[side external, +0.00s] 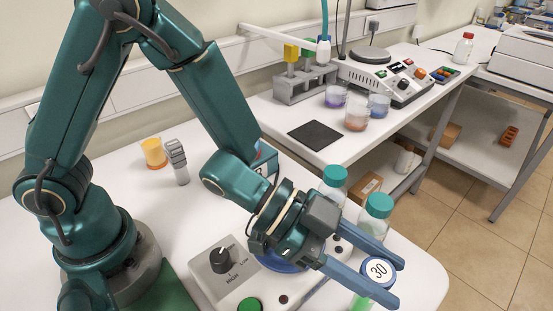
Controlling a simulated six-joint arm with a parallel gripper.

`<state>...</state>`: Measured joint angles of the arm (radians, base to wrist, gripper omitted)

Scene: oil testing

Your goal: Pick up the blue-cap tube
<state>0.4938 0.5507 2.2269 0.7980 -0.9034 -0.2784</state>
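A grey tube rack (290,90) stands on the back bench. My gripper (399,283) is far from the rack, low over the front right of the near table. Its two blue fingers are spread apart. A round white disc marked 30 (378,270) shows between the fingers; I cannot tell whether they touch it.
Two teal-capped bottles (334,183) (377,216) stand close behind my gripper. A control box with a knob (222,262) sits left of it. Beakers (356,115) and a hotplate device (385,78) stand right of the rack. A dark mat (316,134) lies before it.

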